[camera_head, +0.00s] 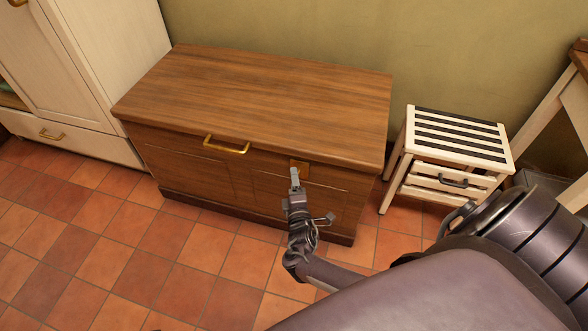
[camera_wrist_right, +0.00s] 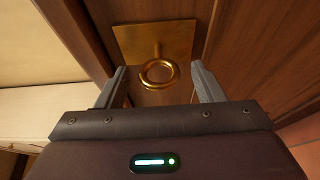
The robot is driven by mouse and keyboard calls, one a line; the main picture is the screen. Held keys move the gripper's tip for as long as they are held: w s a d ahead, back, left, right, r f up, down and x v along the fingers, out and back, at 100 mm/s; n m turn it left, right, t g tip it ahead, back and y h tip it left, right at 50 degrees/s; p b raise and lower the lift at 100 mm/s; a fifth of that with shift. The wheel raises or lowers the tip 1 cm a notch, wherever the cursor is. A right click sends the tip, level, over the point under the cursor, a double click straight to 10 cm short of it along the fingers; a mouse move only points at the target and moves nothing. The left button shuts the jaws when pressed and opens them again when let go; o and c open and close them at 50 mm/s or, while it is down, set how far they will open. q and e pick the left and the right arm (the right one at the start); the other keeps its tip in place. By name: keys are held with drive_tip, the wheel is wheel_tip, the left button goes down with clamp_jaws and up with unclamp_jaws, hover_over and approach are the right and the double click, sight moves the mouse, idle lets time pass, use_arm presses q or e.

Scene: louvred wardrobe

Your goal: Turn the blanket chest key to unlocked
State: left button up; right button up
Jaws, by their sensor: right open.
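The wooden blanket chest (camera_head: 260,100) stands against the wall with its lid down. A brass lock plate (camera_head: 301,168) is on its front, right of the brass lid handle (camera_head: 227,146). In the right wrist view the key (camera_wrist_right: 159,73) shows as a brass ring bow on a short stem, in front of the square brass plate (camera_wrist_right: 155,42). My right gripper (camera_head: 295,178) is at the lock plate; in the wrist view its fingers (camera_wrist_right: 158,84) are open, one on each side of the key's ring, with gaps on both sides. In the head view the gripper hides the key. My left gripper is not in view.
A cream wardrobe (camera_head: 80,60) with a lower drawer stands left of the chest. A slatted white stool (camera_head: 455,137) with a drawer stands close on its right. A wooden table leg is at the far right. The tiled floor (camera_head: 130,260) at front left is clear.

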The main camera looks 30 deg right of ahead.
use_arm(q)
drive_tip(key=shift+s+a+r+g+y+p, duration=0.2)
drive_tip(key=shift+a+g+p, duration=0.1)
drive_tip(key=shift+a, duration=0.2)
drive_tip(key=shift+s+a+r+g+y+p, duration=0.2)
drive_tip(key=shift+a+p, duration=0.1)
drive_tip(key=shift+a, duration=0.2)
use_arm(e)
drive_tip(key=v, duration=0.6)
drive_tip(key=shift+s+a, duration=0.2)
drive_tip(key=shift+s, duration=0.2)
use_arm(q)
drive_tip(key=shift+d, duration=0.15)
